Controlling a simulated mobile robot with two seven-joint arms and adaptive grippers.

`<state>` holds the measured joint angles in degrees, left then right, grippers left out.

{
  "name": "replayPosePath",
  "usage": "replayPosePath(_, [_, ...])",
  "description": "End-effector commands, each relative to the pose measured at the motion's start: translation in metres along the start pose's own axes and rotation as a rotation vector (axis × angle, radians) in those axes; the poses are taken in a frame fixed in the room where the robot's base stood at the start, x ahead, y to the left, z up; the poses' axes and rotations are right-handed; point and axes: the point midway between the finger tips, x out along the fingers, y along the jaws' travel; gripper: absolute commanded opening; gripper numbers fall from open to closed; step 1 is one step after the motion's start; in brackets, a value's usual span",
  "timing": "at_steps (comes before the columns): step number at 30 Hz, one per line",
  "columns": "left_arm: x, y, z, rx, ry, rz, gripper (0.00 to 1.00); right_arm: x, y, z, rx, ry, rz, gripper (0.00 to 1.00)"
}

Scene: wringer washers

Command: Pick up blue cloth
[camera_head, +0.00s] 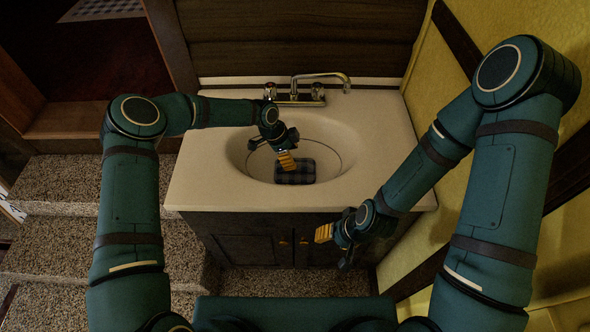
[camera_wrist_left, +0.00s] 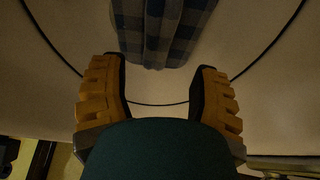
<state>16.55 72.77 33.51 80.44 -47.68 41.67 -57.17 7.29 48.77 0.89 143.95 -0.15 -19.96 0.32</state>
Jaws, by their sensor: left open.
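The blue cloth (camera_head: 296,171) is a folded, dark blue and grey checked piece lying in the basin of the sink (camera_head: 240,160). In the left wrist view the cloth (camera_wrist_left: 163,30) shows at the top, just past the fingertips and roughly centred between them. My left gripper (camera_head: 286,158) is over the basin beside the cloth. It is open, with its yellow fingers (camera_wrist_left: 160,80) apart and nothing between them. My right gripper (camera_head: 335,248) hangs in front of the counter's right part; whether its fingers are apart is unclear.
A faucet (camera_head: 310,90) with two handles stands at the back of the sink. The pale counter (camera_head: 200,185) has bare room to the left of the basin. A cabinet (camera_head: 245,242) is below. A yellow wall (camera_head: 465,110) closes off the right, and carpeted steps (camera_head: 70,185) are at left.

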Motion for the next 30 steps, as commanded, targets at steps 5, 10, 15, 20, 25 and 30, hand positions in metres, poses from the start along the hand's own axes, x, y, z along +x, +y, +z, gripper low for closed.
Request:
replayPosePath(5, [0.024, 0.004, 0.006, 0.000, 0.001, 0.003, 0.62, 0.004, 0.002, -0.001, 0.000, 0.002, 0.000, 0.51])
replayPosePath(10, [0.045, 0.005, 0.007, 0.000, 0.001, 0.002, 0.62, 0.007, 0.003, -0.001, 0.000, 0.004, 0.000, 0.51])
replayPosePath(15, [0.050, 0.005, 0.007, -0.001, 0.000, -0.001, 0.62, 0.007, 0.003, -0.001, 0.000, 0.004, 0.000, 0.51])
replayPosePath(20, [0.050, 0.005, 0.007, -0.001, 0.000, 0.000, 0.62, 0.007, 0.003, -0.001, 0.000, 0.004, 0.000, 0.51])
replayPosePath(25, [0.050, 0.005, 0.007, -0.001, 0.000, 0.000, 0.08, 0.007, 0.003, -0.001, 0.000, 0.004, 0.000, 0.51])
replayPosePath(30, [0.050, 0.005, 0.007, -0.001, 0.000, 0.000, 0.00, 0.007, 0.003, -0.001, 0.000, 0.004, 0.000, 0.51])
